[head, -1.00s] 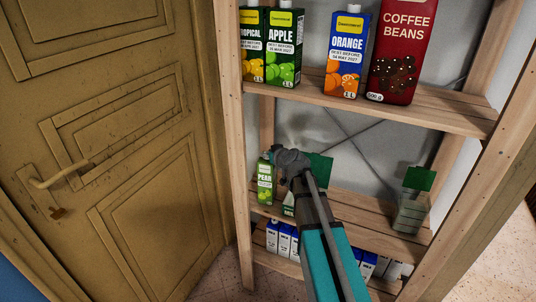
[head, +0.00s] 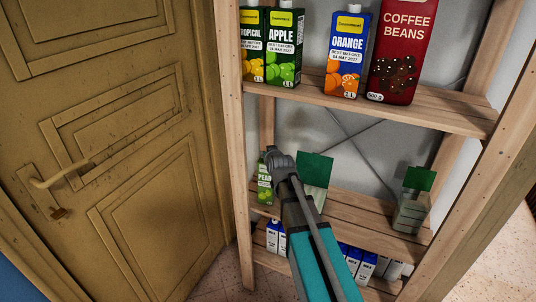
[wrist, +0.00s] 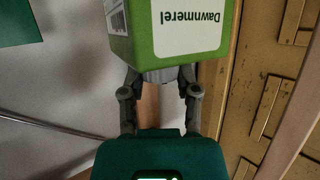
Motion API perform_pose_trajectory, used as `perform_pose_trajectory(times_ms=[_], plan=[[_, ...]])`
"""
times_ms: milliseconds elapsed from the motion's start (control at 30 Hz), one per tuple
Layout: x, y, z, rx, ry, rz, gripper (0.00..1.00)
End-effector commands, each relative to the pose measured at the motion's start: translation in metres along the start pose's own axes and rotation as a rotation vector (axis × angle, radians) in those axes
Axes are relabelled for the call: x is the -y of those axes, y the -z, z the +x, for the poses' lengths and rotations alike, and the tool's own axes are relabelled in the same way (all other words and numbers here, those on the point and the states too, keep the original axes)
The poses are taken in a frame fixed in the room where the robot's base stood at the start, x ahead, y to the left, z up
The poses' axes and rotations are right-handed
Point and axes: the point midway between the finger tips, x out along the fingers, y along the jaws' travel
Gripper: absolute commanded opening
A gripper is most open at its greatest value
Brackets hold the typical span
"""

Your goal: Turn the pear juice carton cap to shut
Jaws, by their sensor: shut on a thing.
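The pear juice carton (head: 264,184) is green and stands upright at the left end of the middle shelf. My gripper (head: 270,157) is at its top and hides the cap in the head view. In the wrist view the green carton (wrist: 175,35) fills the top middle, with its label upside down. My gripper (wrist: 160,77) has one finger on each side of the pale cap (wrist: 160,75) and is shut on it. The fingers hide the cap's sides, so I cannot tell how far it is turned.
The middle shelf (head: 345,212) also holds a green card (head: 315,169) and a clear container (head: 409,214) with another card. Tropical, apple and orange cartons and a red coffee box (head: 402,50) stand above. Small white-blue cartons (head: 366,267) stand below. A wooden upright (head: 233,130) is close left.

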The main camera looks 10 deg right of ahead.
Motion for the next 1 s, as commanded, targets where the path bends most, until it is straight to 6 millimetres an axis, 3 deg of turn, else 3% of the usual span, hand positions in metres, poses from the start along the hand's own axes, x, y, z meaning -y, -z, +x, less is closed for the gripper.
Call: perform_pose_trajectory(times_ms=[1000], plan=[[0.0016, -0.0005, 0.0003, 0.003, -0.222, 0.092, 0.0]])
